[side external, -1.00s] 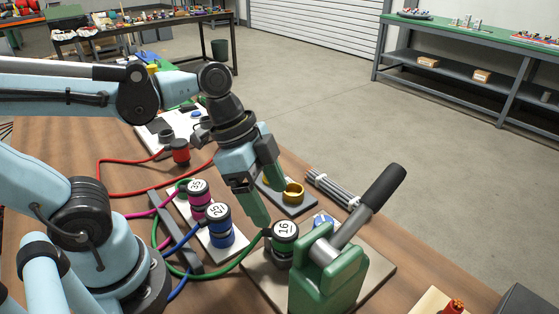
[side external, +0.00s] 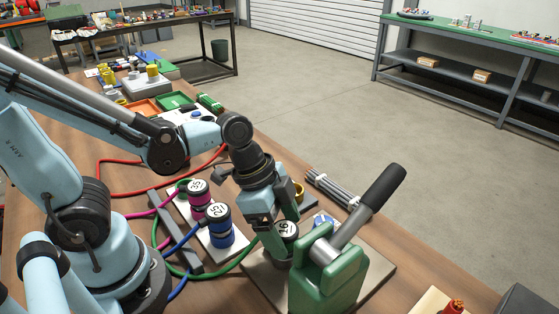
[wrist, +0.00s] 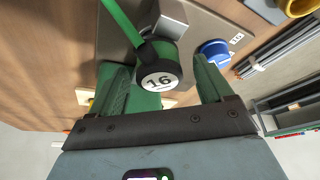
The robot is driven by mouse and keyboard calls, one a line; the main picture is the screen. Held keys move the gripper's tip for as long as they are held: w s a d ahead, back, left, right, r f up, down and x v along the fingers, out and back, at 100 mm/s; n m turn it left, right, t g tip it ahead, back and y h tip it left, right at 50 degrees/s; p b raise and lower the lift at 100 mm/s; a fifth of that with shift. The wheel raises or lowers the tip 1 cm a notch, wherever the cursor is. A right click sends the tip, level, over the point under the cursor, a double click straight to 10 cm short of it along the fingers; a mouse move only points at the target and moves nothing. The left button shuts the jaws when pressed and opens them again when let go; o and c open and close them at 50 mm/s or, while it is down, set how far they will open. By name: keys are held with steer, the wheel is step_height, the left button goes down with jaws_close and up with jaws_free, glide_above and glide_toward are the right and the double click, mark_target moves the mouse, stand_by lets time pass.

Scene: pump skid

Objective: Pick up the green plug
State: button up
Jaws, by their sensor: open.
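In the wrist view my gripper (wrist: 157,72) is open, with the plug nearer the left finger and a gap to the right finger. Whether a finger touches it cannot be told.
The green lever device (side external: 330,274), with its black handle (side external: 383,187), stands close to the right. A blue-capped part (side external: 323,219) is beside it. Magenta (side external: 197,205) and blue (side external: 219,228) plugs stand to the left. Grey rods (side external: 334,189) lie behind.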

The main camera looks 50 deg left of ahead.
steer(key=shift+x, duration=1.45)
steer(key=c, duration=1.3)
steer(key=shift+r, duration=0.2)
steer(key=shift+r, duration=4.85)
steer(key=shift+a, duration=0.1)
